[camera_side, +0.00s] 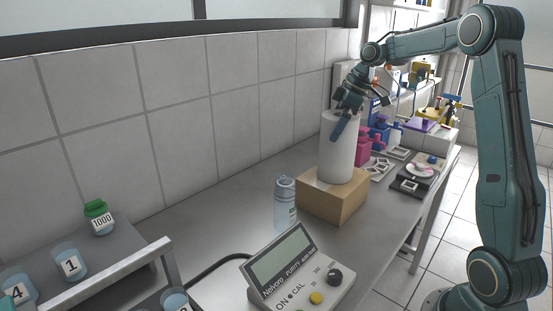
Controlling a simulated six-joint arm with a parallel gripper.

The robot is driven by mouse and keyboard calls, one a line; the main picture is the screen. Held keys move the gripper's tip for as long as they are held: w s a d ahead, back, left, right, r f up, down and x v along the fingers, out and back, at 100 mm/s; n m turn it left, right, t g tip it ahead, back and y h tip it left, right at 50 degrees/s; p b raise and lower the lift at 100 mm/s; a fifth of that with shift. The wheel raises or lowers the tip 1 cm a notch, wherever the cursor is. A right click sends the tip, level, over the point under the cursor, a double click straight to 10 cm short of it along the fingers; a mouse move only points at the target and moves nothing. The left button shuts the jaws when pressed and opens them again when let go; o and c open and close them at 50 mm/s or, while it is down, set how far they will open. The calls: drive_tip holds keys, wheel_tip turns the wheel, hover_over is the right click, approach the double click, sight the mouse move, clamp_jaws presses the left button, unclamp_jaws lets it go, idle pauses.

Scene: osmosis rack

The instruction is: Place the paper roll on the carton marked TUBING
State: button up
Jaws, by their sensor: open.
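The white paper roll (337,152) stands upright on top of a brown carton (331,206) on the grey bench. No TUBING marking can be read on the carton faces in view. My gripper (342,122) is at the top of the roll, pointing down, with a teal finger in front of the roll's upper side. The gripper is open. The other finger is partly hidden, and I cannot tell whether either finger touches the roll.
A spray-can-like bottle (285,204) stands just left of the carton. A pump controller (297,272) sits in front. A rack with labelled jars (70,262) is at lower left. Pink bottles (363,146) and a small scale-like device (416,178) are behind and right. Bench to the left is clear.

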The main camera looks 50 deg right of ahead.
drive_tip(key=shift+v, duration=3.7)
drive_tip(key=shift+r, duration=0.1)
drive_tip(key=shift+a+r, duration=0.1)
drive_tip(key=shift+a, duration=0.15)
drive_tip(key=s+a+r+m+h, duration=0.15)
drive_tip(key=s+a, duration=0.25)
drive_tip(key=a, duration=0.4)
drive_tip(key=s+a+r+m+y, duration=0.1)
drive_tip(key=s+a+r+m, duration=0.15)
drive_tip(key=a, duration=0.65)
drive_tip(key=s+a+f+m+t+h, duration=0.1)
drive_tip(key=s+f, duration=0.3)
drive_tip(key=s, duration=0.5)
drive_tip(key=s+a+f+m+h, duration=0.1)
drive_tip(key=s+a+f, duration=0.3)
drive_tip(key=s, duration=0.5)
drive_tip(key=shift+a+f+m+t, duration=0.25)
drive_tip(key=shift+f+m+t, duration=0.15)
drive_tip(key=shift+f, duration=0.25)
